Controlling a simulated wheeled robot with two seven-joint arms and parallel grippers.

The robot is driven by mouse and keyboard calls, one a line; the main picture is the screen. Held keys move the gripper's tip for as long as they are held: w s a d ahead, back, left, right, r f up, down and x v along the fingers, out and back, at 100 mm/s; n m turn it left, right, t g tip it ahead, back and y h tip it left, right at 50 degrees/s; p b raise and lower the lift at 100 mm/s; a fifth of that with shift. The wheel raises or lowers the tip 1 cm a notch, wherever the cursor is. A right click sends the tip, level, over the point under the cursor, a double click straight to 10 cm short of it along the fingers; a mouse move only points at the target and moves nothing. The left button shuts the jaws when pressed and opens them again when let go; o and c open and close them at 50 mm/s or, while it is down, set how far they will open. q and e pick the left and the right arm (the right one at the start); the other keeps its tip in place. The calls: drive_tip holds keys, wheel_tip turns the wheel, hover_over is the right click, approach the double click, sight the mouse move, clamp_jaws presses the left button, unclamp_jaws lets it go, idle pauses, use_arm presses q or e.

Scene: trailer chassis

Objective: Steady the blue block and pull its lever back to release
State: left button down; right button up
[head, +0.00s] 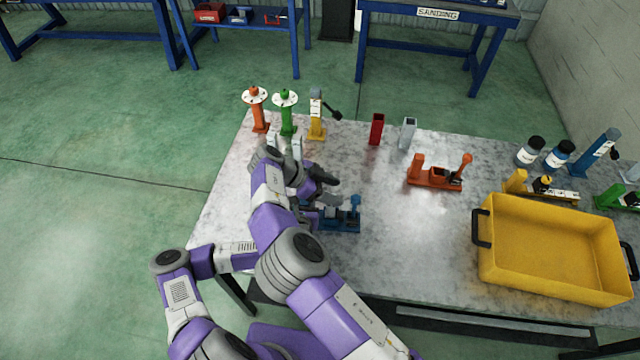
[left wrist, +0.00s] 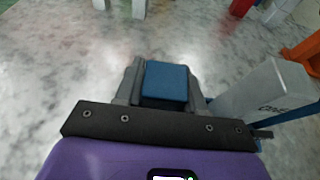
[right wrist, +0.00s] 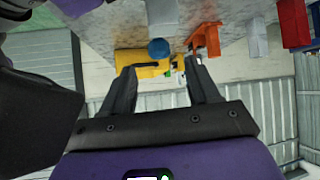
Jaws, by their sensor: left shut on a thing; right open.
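The blue block (head: 338,222) sits near the front of the table, partly hidden by my right arm. Its lever (head: 355,203) stands upright at its right end. In the left wrist view my left gripper (left wrist: 163,85) is shut on the blue block (left wrist: 166,82); my right arm mostly hides this gripper in the head view. My right gripper (head: 333,192) is open, just left of the lever. In the right wrist view a round blue knob (right wrist: 158,48), apparently the lever's top, shows beyond and between the open fingers (right wrist: 160,90). I see no contact there.
An orange lever block (head: 434,176) stands to the right, and a yellow tray (head: 548,255) farther right. A red holder (head: 377,128) and a grey one (head: 408,132) stand behind. Orange, green and yellow stands (head: 287,112) line the back left.

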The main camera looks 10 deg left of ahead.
drive_tip(key=shift+v, duration=2.65)
use_arm(q)
drive_tip(key=shift+c, duration=2.2)
unclamp_jaws()
drive_tip(key=shift+s, duration=0.1)
drive_tip(key=p+v, duration=0.2)
drive_tip(key=v, duration=0.3)
drive_tip(key=shift+r+p, duration=0.1)
drive_tip(key=shift+p, duration=0.2)
drive_tip(key=p+v, duration=0.1)
drive_tip(key=v, duration=0.1)
drive_tip(key=shift+s+r, duration=0.1)
drive_tip(key=shift+s, duration=0.3)
use_arm(e)
wheel_tip(320, 180, up, 4)
drive_tip(key=shift+f, duration=0.2)
